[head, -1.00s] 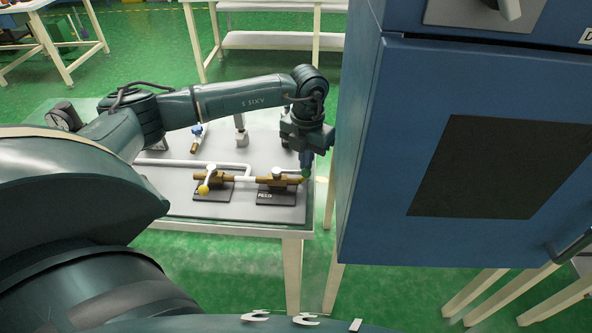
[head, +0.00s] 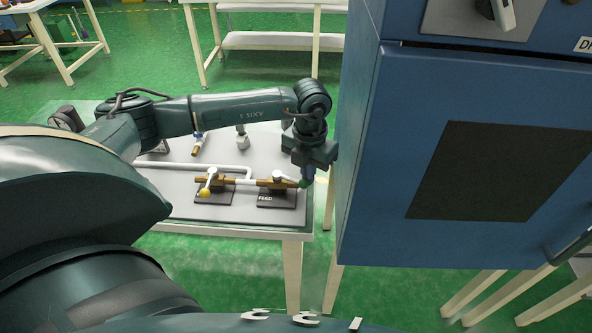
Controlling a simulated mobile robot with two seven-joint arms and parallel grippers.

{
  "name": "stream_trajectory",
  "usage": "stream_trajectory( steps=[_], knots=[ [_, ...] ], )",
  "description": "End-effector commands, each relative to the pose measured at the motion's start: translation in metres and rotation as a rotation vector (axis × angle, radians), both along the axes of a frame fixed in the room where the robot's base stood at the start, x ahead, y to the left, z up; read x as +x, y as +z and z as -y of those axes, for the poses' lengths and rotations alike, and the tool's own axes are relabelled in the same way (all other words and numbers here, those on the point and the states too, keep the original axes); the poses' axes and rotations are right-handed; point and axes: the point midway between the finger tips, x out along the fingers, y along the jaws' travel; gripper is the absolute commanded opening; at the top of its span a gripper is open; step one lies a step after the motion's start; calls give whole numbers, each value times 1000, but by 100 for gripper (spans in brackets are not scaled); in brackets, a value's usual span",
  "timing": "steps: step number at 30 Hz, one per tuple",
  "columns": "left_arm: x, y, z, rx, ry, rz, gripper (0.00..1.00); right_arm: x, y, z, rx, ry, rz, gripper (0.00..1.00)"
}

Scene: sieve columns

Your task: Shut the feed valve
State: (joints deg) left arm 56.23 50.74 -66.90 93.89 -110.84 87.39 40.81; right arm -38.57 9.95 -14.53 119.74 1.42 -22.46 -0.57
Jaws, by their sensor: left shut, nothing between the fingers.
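The feed valve (head: 277,178) is a brass valve on a pipe, above a dark plate marked FEED (head: 277,199), at the right end of the grey table board. Its lever points right and ends in a green knob (head: 304,184). My left gripper (head: 306,177) points down at the green knob with its fingers shut and nothing held. The fingertips are at or touching the knob; exact contact is hard to tell. My right gripper is out of view.
A second valve with a yellow knob (head: 204,193) stands left of the feed valve, its lever toward the front. A blue-handled fitting (head: 197,137) lies behind. A tall blue cabinet (head: 460,160) stands close on the right of my left gripper.

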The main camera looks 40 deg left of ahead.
Motion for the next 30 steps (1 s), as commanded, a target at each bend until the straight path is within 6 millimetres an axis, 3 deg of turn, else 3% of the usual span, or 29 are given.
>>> stream_trajectory(
  steps=[8, 30],
  knots=[
    [-1, 0, 0, 0, 1, 0, 0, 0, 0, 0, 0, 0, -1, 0],
    [-27, 0, 8, 0, -1, -1, 0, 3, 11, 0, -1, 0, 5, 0]
  ],
)
